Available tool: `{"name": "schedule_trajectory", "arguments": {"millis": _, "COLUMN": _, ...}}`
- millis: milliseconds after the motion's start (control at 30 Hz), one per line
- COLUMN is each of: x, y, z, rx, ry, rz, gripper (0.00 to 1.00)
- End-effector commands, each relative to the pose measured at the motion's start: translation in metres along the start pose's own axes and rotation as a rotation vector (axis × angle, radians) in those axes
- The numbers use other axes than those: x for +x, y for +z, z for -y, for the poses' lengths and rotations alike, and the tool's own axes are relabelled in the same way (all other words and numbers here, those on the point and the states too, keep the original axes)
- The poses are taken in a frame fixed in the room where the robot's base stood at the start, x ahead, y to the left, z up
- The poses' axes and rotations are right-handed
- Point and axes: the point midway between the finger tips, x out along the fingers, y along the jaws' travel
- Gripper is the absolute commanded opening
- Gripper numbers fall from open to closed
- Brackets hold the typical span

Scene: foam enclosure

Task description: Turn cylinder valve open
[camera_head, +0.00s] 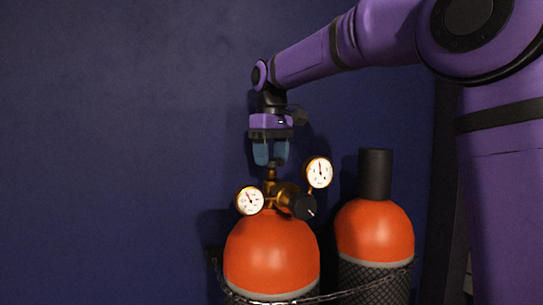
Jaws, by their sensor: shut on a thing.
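An orange gas cylinder (271,255) stands upright with a brass regulator (285,193) on its top. The regulator carries two round white gauges, a lower left one (250,200) and an upper right one (319,172), and a black knob (303,207) at front right. My gripper (270,155) points straight down above the cylinder, its blue fingers shut at the top of the brass valve stem (270,173). The cylinder valve's handle is hidden between the fingers, so its turn cannot be seen.
A second orange cylinder (375,232) with a black cap (375,174) stands close at the right. A chain (330,294) runs across the front of both cylinders. A dark blue wall (110,150) is behind. The space at the left is clear.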

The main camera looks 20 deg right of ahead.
Motion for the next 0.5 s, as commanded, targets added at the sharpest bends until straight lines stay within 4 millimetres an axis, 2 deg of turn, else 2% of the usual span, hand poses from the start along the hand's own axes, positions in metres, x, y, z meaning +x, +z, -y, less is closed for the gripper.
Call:
{"name": "schedule_trajectory", "arguments": {"millis": 200, "x": -0.0010, "y": -0.0001, "z": 0.0000, "rx": -0.181, "ry": 0.001, "rz": -0.003, "gripper": 0.33}}
{"name": "schedule_trajectory", "arguments": {"millis": 500, "x": -0.0011, "y": -0.0002, "z": 0.0001, "rx": -0.351, "ry": 0.001, "rz": -0.004, "gripper": 0.33}}
